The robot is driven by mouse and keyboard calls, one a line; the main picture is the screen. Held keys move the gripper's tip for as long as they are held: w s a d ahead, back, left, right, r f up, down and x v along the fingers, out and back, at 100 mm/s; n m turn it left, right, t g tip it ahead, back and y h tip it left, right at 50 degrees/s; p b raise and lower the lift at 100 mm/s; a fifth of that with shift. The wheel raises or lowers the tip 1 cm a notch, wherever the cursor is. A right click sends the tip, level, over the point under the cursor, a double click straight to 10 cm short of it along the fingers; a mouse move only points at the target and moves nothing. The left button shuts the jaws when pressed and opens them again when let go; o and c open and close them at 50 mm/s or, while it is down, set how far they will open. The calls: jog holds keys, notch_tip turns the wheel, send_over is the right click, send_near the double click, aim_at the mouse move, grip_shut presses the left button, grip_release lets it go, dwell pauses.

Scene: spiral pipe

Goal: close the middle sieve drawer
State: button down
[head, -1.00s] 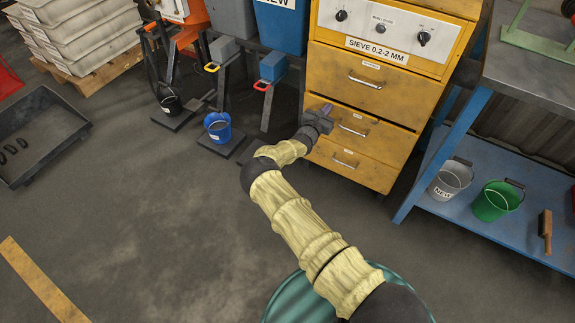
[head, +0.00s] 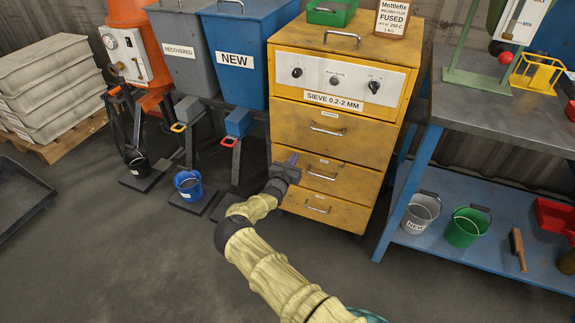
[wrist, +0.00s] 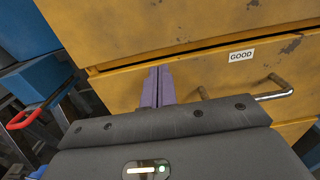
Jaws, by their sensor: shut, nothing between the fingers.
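The yellow sieve cabinet (head: 392,135) stands behind my gripper, with three drawers one above another. The middle drawer (head: 345,180) has a metal handle and a small label, which reads GOOD in the wrist view (wrist: 240,56). A thin dark gap runs along its top edge; it looks nearly flush, but I cannot tell if it is fully in. My gripper (head: 293,158) is at the left part of this drawer's front. In the wrist view its purple fingers (wrist: 157,88) are together and empty, pointing at the drawer left of the handle (wrist: 272,92). Contact is not clear.
The top drawer (head: 350,130) and bottom drawer (head: 340,212) look shut. A blue bin (head: 235,85) and a small stand with a red handle (head: 230,142) are close on the left. A blue-legged workbench (head: 405,195) stands right. The floor in front is clear.

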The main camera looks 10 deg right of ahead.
jog(key=p+v, duration=0.3)
jog(key=v, duration=0.9)
jog(key=shift+s+a+f+p, duration=0.2)
jog(key=shift+s+p, duration=0.1)
jog(key=shift+w+d, duration=0.15)
jog(key=shift+w, duration=0.05)
